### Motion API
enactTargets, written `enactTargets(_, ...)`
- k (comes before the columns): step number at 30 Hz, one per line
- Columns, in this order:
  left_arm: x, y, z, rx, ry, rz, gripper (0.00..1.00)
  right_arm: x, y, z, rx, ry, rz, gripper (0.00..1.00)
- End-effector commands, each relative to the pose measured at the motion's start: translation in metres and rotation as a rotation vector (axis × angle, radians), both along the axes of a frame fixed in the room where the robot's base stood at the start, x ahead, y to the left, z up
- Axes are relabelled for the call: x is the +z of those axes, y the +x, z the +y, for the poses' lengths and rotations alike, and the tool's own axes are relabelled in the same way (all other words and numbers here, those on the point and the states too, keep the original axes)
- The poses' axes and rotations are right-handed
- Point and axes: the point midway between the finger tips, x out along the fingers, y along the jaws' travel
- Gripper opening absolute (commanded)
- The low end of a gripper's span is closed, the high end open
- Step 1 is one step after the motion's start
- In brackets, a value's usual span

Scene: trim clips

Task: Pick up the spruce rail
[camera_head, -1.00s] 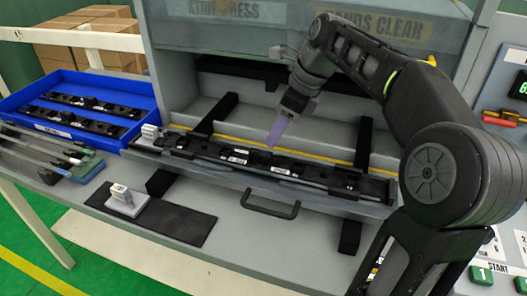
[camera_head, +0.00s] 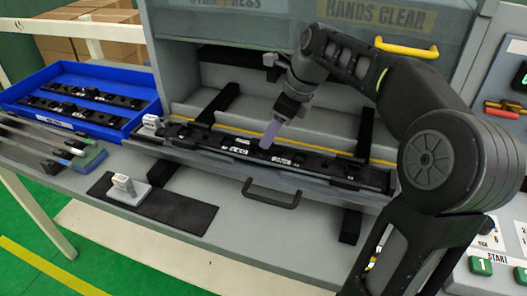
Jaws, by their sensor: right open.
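A long black rail (camera_head: 320,164) with small white labels lies in the press fixture across the middle. Two shorter black rails (camera_head: 75,110) lie in the blue tray (camera_head: 138,121) at the left. Several thin grey bars with dark and green ends (camera_head: 88,158) lie at the left table edge. I cannot tell by colour which of these is the spruce rail. My right gripper (camera_head: 270,134) is open, with purple fingers pointing down just over the middle of the fixture rail. Contact cannot be made out. My left gripper is not in view.
A grey block with a white label (camera_head: 123,186) stands on a black mat (camera_head: 178,212) in front. A dark handle (camera_head: 270,199) sticks out from the fixture's front. The raised press guard (camera_head: 240,32) hangs above. A control panel with a green button (camera_head: 481,266) is at the right.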

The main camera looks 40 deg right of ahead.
Motion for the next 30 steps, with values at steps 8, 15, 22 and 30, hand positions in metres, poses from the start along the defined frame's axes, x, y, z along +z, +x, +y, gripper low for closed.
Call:
enactTargets(8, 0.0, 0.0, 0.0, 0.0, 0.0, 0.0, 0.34, -0.033, 0.01, 0.009, -0.001, 0.001, 0.002, 0.45)
enactTargets(15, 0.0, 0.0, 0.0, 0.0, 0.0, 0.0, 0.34, -0.034, 0.01, 0.01, -0.001, 0.0, 0.001, 0.45)
enactTargets(22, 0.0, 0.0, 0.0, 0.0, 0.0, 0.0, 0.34, -0.034, 0.01, 0.01, 0.0, -0.001, 0.001, 0.45)
enactTargets(30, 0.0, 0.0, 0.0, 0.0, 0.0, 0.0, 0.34, -0.034, 0.01, 0.01, 0.0, -0.001, 0.001, 0.36)
